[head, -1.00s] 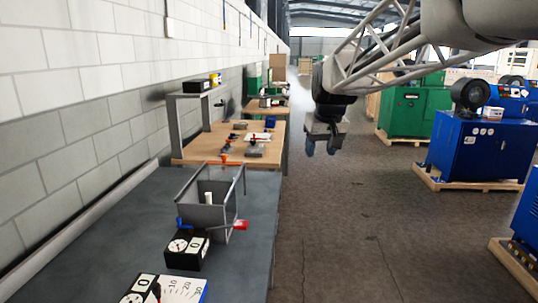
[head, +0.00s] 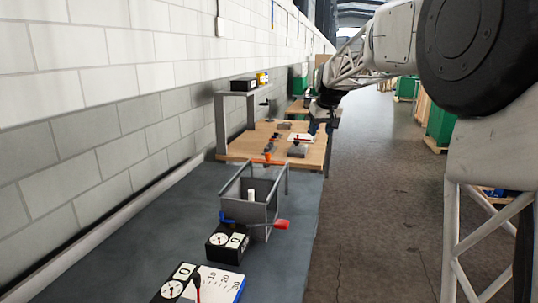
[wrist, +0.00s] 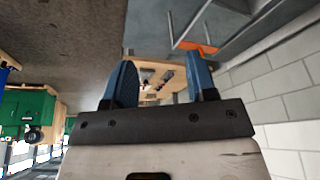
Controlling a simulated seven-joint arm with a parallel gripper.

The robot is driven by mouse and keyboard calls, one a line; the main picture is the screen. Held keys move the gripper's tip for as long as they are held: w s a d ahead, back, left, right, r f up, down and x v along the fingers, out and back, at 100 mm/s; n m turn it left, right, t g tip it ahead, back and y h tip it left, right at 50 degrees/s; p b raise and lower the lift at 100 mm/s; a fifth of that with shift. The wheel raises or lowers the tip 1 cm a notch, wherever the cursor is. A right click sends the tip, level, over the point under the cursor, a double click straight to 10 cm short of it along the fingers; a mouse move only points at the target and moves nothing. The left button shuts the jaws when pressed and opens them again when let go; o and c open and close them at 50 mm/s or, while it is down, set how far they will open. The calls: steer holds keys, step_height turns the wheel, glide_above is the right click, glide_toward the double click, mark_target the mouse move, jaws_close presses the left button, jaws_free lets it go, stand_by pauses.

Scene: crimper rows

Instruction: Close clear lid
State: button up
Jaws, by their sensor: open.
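A grey open-topped box (head: 259,218) stands on the dark bench in the head view, with a white upright piece inside. Thin grey bars rise at its top, and an orange handle (head: 267,159) sits at their far end. The clear lid's pane is too faint to make out; the raised frame appears to be its edge. The orange handle also shows in the wrist view (wrist: 197,47), beyond the right finger. My gripper (head: 322,126) is open and empty, in the air beyond and right of the box. Its blue fingers show in the wrist view (wrist: 163,82), apart from the handle.
A wooden bench (head: 240,149) with small parts lies behind, below a grey stand (head: 220,120). The floor at right is open.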

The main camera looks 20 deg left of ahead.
steer(key=w+a+f+n, duration=0.2)
steer(key=w+a+f, duration=0.2)
steer(key=w+a, duration=0.65)
steer(key=n+y, duration=0.1)
glide_above(263, 164)
steer(key=w+d, duration=0.1)
steer(key=d, duration=0.3)
step_height(263, 164, down, 8)
steer(key=shift+a+r, duration=0.15)
steer(key=shift+x, duration=3.9)
steer(key=shift+c, duration=0.2)
jaws_close()
